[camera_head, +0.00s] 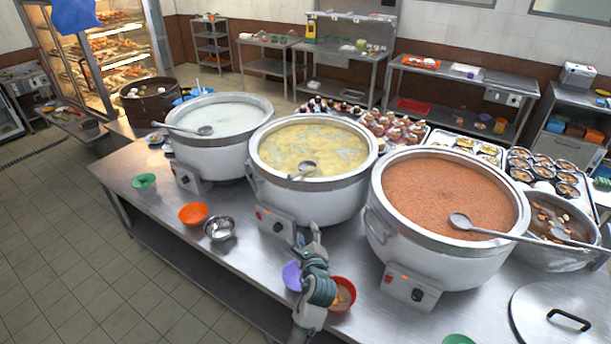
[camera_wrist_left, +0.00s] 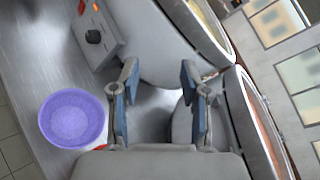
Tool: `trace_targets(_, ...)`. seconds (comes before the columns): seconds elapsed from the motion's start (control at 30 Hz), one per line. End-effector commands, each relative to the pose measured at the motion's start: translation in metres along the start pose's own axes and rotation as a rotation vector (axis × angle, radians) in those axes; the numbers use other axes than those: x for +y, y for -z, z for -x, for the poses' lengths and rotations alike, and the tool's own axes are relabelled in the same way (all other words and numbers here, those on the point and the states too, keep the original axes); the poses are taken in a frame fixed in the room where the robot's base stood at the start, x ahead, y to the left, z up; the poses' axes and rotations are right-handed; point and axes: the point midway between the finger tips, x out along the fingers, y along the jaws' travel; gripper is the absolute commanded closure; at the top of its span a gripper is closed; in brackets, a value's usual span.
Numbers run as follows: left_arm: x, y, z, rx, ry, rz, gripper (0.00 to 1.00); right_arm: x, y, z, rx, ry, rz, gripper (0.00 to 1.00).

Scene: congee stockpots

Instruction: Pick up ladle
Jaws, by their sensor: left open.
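Three stockpots stand in a row on the steel table. A metal ladle (camera_head: 460,222) lies across the right pot of reddish-brown congee (camera_head: 440,262), its handle running over the rim to the right. Another ladle (camera_head: 305,168) rests in the middle pot of yellow congee (camera_head: 305,205). A third ladle (camera_head: 204,130) rests in the left pot of white congee (camera_head: 215,148), its handle towards the left rim. My left gripper (camera_head: 308,240) is open and empty, in front of the gap between the middle and right pots. The left wrist view shows its spread fingers (camera_wrist_left: 156,98) with nothing between them. My right gripper is out of view.
A purple bowl (camera_head: 291,275) and a red bowl (camera_head: 346,291) flank my left gripper. An orange bowl (camera_head: 193,213), a steel bowl (camera_head: 220,229) and a green bowl (camera_head: 144,182) sit further left. A lid (camera_head: 540,318) lies front right. Food trays (camera_head: 485,150) stand behind the pots.

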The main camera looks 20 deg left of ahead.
Motion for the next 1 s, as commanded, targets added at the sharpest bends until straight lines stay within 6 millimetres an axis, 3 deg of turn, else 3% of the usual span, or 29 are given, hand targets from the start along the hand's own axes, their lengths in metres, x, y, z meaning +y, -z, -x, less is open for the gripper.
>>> trace_targets(0.03, -0.024, -0.022, 0.002, -0.056, 0.027, -0.076, 0.54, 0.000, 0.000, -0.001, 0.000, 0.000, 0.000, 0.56)
trace_targets(0.1, -0.046, -0.045, 0.007, -0.117, 0.044, -0.167, 0.54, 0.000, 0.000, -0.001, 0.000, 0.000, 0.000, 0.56)
trace_targets(0.2, -0.061, -0.062, 0.009, -0.163, 0.050, -0.241, 0.54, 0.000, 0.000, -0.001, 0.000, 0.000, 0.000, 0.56)
trace_targets(0.37, -0.065, -0.069, -0.012, -0.173, 0.048, -0.262, 0.54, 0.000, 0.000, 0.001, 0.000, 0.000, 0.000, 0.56)
trace_targets(0.7, -0.070, -0.081, -0.088, -0.170, 0.050, -0.259, 0.54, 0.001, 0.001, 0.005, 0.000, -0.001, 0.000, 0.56)
trace_targets(1.0, -0.071, -0.085, -0.117, -0.170, 0.049, -0.258, 0.54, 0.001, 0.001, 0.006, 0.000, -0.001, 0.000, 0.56)
